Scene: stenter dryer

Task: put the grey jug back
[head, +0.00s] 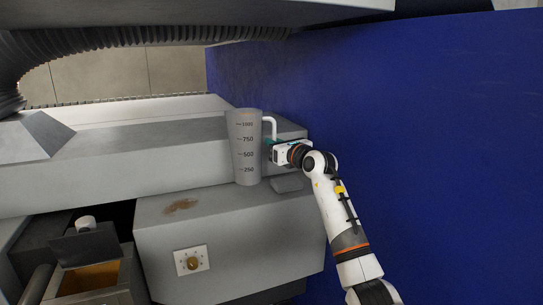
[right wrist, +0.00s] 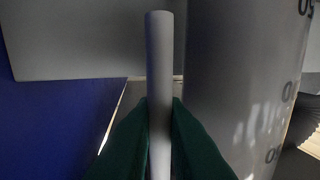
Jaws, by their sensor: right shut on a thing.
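The grey jug (head: 244,150) is a tall measuring jug with dark volume marks and a pale handle on its right side. It stands upright in the head view, over the grey machine ledge; I cannot tell whether its base touches the ledge. My right gripper (head: 270,150) is at the jug's right side, shut on the handle. In the right wrist view the green fingers (right wrist: 160,130) close on both sides of the pale handle bar (right wrist: 159,60), and the jug's wall (right wrist: 235,80) fills the right part. My left gripper is not in view.
A grey machine box (head: 235,240) with a brown stain (head: 181,206) and a brass knob (head: 192,264) is below. A flat grey piece (head: 288,184) lies right of the jug's base. A blue wall (head: 430,120) stands close at right. An open bin (head: 92,278) is at lower left.

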